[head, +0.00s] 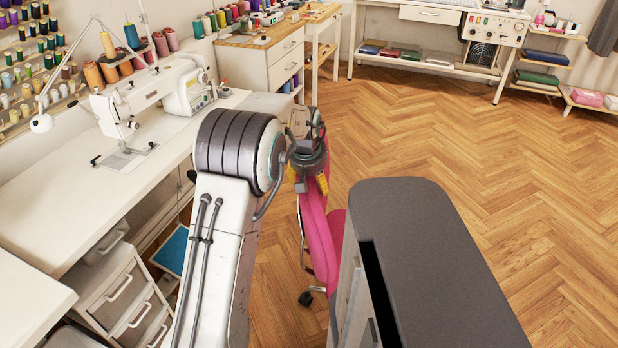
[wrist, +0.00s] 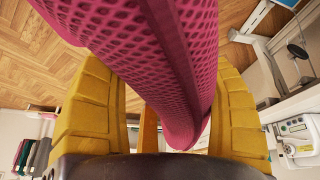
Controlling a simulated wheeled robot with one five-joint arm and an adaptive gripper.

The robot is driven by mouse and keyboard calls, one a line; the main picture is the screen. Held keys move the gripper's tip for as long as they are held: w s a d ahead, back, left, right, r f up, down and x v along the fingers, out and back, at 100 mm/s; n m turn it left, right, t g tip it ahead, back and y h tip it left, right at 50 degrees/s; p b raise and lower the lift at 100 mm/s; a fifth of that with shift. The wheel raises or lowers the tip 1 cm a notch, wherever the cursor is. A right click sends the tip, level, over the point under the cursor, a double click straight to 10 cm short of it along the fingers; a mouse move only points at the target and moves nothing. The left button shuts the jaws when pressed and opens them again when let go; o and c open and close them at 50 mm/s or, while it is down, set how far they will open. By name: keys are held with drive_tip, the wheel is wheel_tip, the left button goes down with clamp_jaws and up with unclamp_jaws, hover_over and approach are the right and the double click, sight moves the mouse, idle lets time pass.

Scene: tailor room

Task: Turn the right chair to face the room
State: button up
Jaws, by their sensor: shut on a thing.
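A pink chair (head: 317,240) stands on the wood floor beside the sewing table, partly hidden behind my arm and my own body. Its pink backrest edge is turned toward the head view, and one castor shows low at its left. My gripper (head: 312,180) is at the top of the backrest. In the wrist view the pink mesh backrest (wrist: 165,65) runs between the two yellow fingers of my gripper (wrist: 165,115), and they are shut on it. The chair's seat is mostly hidden.
The white sewing table (head: 60,200) with a sewing machine (head: 155,100) is at the left, above a drawer unit (head: 125,295). A wooden-topped cabinet (head: 265,65) stands behind. A long white workbench (head: 430,70) lines the back. The floor (head: 480,150) at the right is clear.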

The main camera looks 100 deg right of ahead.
drive_tip(key=o, duration=1.3)
drive_tip(key=v, duration=1.2)
